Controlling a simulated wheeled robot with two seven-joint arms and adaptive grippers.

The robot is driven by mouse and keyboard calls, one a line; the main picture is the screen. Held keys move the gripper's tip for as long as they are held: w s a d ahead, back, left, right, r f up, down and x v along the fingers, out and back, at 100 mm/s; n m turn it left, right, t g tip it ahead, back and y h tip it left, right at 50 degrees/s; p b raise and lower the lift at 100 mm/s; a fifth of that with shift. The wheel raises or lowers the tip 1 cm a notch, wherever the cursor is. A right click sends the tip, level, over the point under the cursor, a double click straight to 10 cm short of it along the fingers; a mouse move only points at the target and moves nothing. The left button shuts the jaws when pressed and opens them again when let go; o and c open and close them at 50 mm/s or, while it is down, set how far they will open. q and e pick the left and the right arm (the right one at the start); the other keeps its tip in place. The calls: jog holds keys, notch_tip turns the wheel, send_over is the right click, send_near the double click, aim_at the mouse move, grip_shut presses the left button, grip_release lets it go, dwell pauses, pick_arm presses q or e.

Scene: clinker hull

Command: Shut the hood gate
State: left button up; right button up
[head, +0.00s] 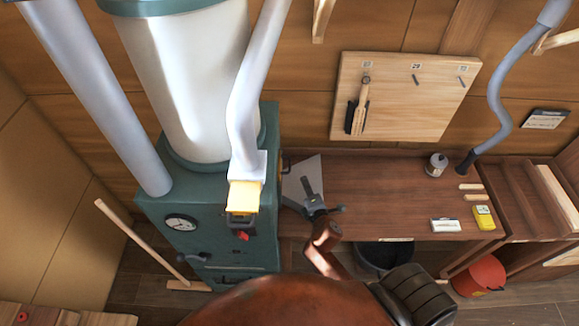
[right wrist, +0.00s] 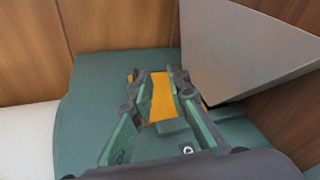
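A grey wedge-shaped hood (head: 301,168) stands at the left end of the bench, beside the teal cabinet (head: 215,265). A yellow block (head: 244,196) shows at the lower end of a white duct. My right gripper (head: 304,192) looks dark and small in front of the hood, on a brown arm link. In the right wrist view, its two fingers (right wrist: 157,80) stand apart, with a yellow-orange piece (right wrist: 161,98) between and beyond them; contact is unclear. The hood (right wrist: 250,50) fills the upper right there. My left gripper is not in view.
The white duct (head: 252,95) and a large white canister (head: 190,85) rise above the cabinet. The bench (head: 385,205) is mostly clear, with a small can (head: 436,164) and a yellow box (head: 483,217) towards the right. A red bucket (head: 482,275) stands below.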

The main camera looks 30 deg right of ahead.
aim_at(290, 165)
jog(key=w+n, duration=0.1)
jog(key=w, duration=0.2)
jog(key=w+a+n+t, duration=0.1)
jog(key=w, duration=0.2)
jog(key=w+n+y, duration=0.1)
jog(key=w+n, duration=0.1)
jog(key=w, duration=0.1)
jog(key=shift+w+a+r+t+p, duration=0.15)
jog(key=shift+w+r+t+p, duration=0.05)
jog(key=shift+r+t+p, duration=0.15)
jog(key=shift+w+d+f, duration=0.2)
jog(key=shift+w, duration=0.4)
jog(key=shift+c, duration=0.5)
grip_shut()
